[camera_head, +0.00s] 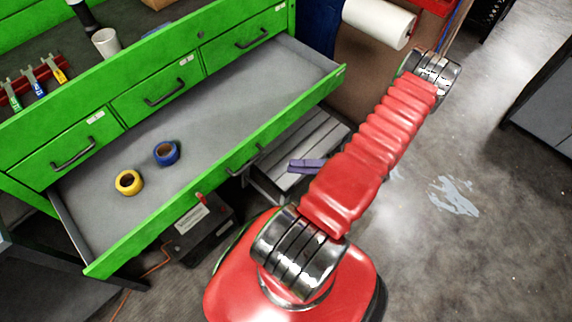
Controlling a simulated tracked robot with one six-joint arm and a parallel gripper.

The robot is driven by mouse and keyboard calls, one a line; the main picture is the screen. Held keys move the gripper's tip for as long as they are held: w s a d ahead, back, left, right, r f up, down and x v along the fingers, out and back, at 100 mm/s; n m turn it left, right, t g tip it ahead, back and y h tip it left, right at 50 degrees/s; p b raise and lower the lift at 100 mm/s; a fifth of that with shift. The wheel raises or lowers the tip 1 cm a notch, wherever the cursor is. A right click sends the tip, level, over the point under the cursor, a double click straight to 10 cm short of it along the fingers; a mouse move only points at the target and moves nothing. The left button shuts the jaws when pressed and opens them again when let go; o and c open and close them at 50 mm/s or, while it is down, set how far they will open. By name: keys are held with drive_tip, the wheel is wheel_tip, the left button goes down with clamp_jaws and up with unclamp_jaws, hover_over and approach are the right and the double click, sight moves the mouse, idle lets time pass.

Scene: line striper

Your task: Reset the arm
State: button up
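My red ribbed arm (370,150) rises from its red base at the lower middle toward the upper right. It ends in view at a metal joint (431,68). My gripper does not show in this view, so whether it holds anything cannot be seen. The arm is apart from the open drawer in the picture and passes to the right of it.
A green workbench's wide drawer (235,120) stands open, holding yellow tape (129,182) and blue tape (166,153). A white paper roll (378,22) is near the arm's far joint. A grey step (312,150) lies behind the arm. Open floor is at right.

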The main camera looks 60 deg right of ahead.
drive_tip(key=shift+s+d+f, duration=0.1)
drive_tip(key=shift+s+d, duration=0.1)
drive_tip(key=shift+s, duration=0.1)
idle(0.6)
